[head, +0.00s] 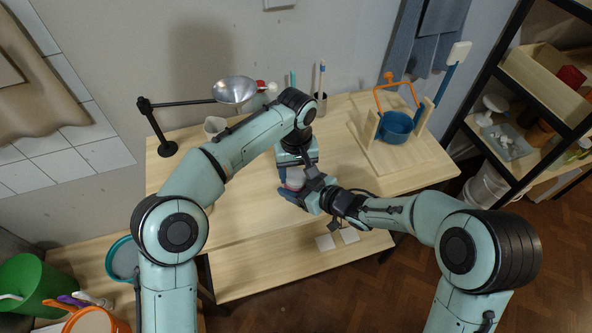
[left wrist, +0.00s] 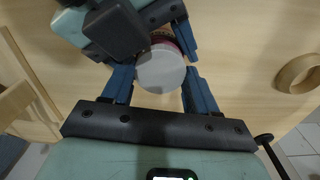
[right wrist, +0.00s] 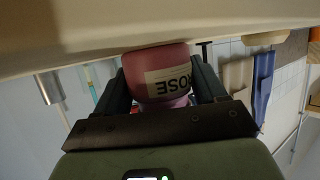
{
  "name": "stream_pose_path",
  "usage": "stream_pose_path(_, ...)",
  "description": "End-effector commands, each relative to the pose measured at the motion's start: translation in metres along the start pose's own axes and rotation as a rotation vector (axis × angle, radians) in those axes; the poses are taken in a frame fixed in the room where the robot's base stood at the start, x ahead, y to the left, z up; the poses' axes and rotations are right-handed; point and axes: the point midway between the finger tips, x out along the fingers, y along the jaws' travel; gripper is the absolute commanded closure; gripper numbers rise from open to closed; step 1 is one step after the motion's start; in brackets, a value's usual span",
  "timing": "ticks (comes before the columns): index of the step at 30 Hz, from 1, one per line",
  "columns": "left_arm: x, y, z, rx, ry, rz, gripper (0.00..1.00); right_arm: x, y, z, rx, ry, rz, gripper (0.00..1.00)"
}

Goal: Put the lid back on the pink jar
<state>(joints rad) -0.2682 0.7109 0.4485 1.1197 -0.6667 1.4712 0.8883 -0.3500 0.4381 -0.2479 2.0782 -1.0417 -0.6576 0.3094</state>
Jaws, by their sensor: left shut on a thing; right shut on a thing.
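The pink jar (right wrist: 160,62) with a white label reading "ROSE" is between the fingers of my right gripper (right wrist: 160,88), which is shut on it at the table. A round white lid (left wrist: 160,70) is between the fingers of my left gripper (left wrist: 160,88), which is shut on it. In the left wrist view the lid is over the jar and hides most of it; a pink and brown strip shows past the lid's far edge. I cannot tell whether the lid touches the jar. In the head view both grippers meet near the table's middle.
A lamp-like stand with a metal bowl (head: 234,90) and a pale cup (head: 214,126) are at the back left of the table (head: 240,205). A wooden stand with a blue pot (head: 396,127) is at the right. A tan ring (left wrist: 298,73) lies on the table.

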Motion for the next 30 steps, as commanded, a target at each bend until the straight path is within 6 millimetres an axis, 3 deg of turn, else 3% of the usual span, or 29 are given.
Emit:
stream_pose_path(10, 0.0, -0.001, 0.0, 0.041, 0.0, -0.002, 0.78, -0.001, 0.002, 0.001, 0.002, -0.002, 0.005, 1.0)
stream_pose_path(11, 0.0, -0.001, 0.0, 0.041, 0.0, -0.002, 0.32, -0.001, 0.002, 0.001, 0.002, -0.002, 0.005, 1.0)
stream_pose_path(12, 0.0, -0.001, 0.0, 0.041, 0.0, -0.002, 0.19, -0.001, 0.002, 0.001, 0.002, -0.002, 0.005, 1.0)
stream_pose_path(13, 0.0, -0.001, 0.0, 0.041, 0.0, -0.002, 0.16, -0.001, 0.002, 0.001, 0.002, -0.002, 0.004, 1.0)
stream_pose_path(24, 0.0, 0.001, 0.001, 0.042, -0.001, 0.001, 0.16, 0.0, -0.001, 0.001, -0.001, -0.002, -0.003, 1.0)
stream_pose_path(30, -0.022, 0.002, 0.0, 0.041, 0.002, 0.003, 0.16, 0.001, -0.001, 0.001, -0.001, -0.001, -0.003, 1.0)
